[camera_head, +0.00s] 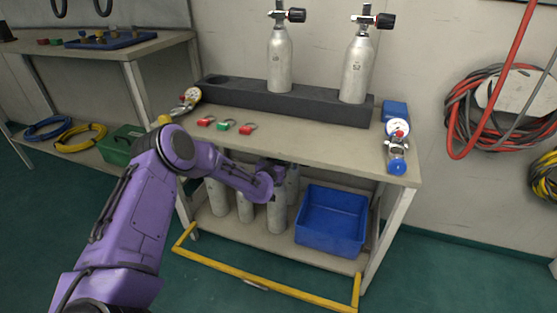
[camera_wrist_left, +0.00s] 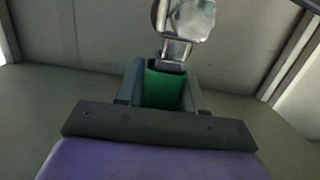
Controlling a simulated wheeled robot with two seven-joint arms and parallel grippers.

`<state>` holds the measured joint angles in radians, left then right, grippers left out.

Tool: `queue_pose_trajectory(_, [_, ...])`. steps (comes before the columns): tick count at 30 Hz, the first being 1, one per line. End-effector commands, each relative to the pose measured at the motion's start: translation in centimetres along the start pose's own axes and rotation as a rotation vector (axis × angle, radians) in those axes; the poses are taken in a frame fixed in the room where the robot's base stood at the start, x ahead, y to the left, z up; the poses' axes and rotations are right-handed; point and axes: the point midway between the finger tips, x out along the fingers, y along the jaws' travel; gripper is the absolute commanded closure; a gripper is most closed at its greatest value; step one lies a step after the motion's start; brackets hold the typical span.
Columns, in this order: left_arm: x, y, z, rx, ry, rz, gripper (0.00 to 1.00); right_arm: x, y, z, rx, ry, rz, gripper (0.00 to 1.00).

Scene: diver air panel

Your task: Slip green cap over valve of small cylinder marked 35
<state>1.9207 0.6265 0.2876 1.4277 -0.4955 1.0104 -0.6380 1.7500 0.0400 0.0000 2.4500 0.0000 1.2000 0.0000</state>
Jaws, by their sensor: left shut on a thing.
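My left arm reaches down to the lower shelf in the head view, and its wrist hides the gripper there. In the left wrist view my left gripper (camera_wrist_left: 163,88) is shut on a green cap (camera_wrist_left: 162,92). A silver valve (camera_wrist_left: 176,48) stands right at the far edge of the cap; I cannot tell whether the cap is over any of it. Several small grey cylinders (camera_head: 245,207) stand on the lower shelf, one nearest my wrist (camera_head: 277,214). Their tops are partly hidden by my arm and no number is legible. My right gripper is in neither view.
The bench top (camera_head: 300,146) bears red caps (camera_head: 248,129), another green cap (camera_head: 224,126), gauges and a black rack (camera_head: 330,107) with two large cylinders. A blue bin (camera_head: 331,220) stands right of the small cylinders. A yellow rail (camera_head: 262,280) runs low in front.

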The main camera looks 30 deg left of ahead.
Motion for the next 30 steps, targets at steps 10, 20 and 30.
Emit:
queue_pose_trajectory(10, [-0.1,-0.1,-0.1,0.001,0.0,0.001,0.9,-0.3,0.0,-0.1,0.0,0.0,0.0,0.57])
queue_pose_trajectory(20, [0.0,-0.2,0.2,0.0,0.0,0.0,0.9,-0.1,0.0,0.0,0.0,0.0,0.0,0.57])
queue_pose_trajectory(30, [0.1,-0.2,1.2,0.0,0.0,0.0,0.9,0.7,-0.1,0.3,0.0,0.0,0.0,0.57])
